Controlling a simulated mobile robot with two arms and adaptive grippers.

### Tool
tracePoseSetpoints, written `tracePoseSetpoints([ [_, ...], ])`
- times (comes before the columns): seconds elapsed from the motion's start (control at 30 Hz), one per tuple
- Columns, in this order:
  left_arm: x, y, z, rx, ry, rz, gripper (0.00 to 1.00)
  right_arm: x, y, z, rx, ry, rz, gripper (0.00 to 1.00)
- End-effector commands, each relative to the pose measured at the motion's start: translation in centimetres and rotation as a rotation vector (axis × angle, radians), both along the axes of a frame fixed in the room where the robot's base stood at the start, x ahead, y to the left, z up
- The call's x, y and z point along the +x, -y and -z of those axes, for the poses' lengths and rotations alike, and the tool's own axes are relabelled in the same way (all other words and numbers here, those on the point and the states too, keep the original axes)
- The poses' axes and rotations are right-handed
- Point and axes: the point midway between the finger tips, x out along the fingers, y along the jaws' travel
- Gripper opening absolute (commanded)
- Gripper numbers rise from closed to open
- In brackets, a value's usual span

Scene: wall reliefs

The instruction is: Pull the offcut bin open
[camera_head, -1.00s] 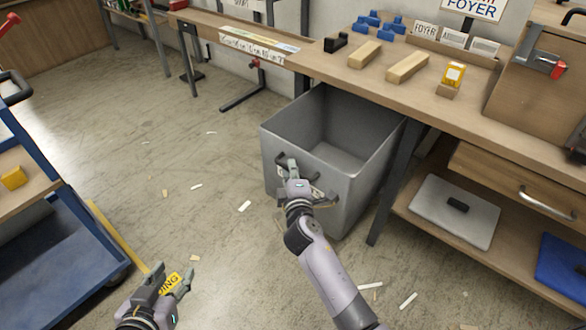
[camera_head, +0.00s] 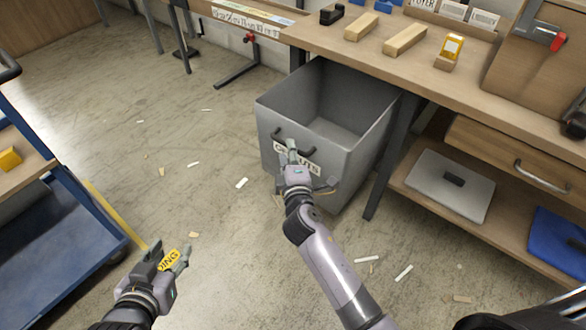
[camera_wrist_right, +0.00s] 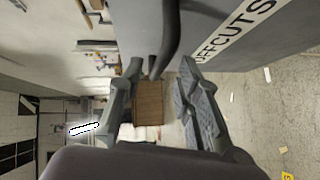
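The grey offcut bin (camera_head: 350,165) stands pulled out from under the workbench, its open top showing an empty-looking inside. Its front has a dark bar handle (camera_head: 308,152) and a white label (camera_head: 311,167), partly hidden by my right gripper. The label reads OFFCUTS in the right wrist view (camera_wrist_right: 235,30). My right gripper (camera_head: 308,169) is at the bin's front by the handle, fingers spread. In the right wrist view the dark handle (camera_wrist_right: 168,40) lies ahead of the spread fingers, with gaps beside it. My left gripper (camera_head: 167,257) is open over the floor at lower left.
The workbench (camera_head: 390,60) with wooden blocks is above and behind the bin; its leg (camera_head: 390,155) stands close on the right. A blue trolley (camera_head: 60,235) stands at the left. The floor (camera_head: 190,120) left of the bin has only small scraps.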

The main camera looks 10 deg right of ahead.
Motion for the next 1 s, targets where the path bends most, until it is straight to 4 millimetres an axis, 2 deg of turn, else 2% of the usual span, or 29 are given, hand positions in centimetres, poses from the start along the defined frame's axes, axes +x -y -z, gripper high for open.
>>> tracePoseSetpoints([
  [0.03, 0.0, 0.0, 0.0, 0.0, 0.0, 0.0, 0.4, -1.3, -0.1, -0.1, 0.001, -0.003, 0.0, 0.31],
  [0.2, 0.0, 0.0, 0.0, -0.001, 0.0, -0.001, 0.4, -4.8, -0.5, -0.6, 0.001, -0.003, 0.0, 0.31],
  [0.4, 0.0, 0.0, 0.0, -0.001, 0.0, -0.001, 0.4, -7.3, -0.8, -1.0, 0.001, -0.002, 0.001, 0.31],
  [0.57, 0.0, 0.0, 0.0, -0.001, 0.0, -0.001, 0.4, -7.9, -0.9, -1.2, 0.001, -0.001, 0.001, 0.31],
  [1.0, 0.0, 0.0, 0.0, 0.0, 0.0, -0.001, 0.4, -7.9, -0.9, -1.2, 0.0, -0.001, 0.001, 0.31],
])
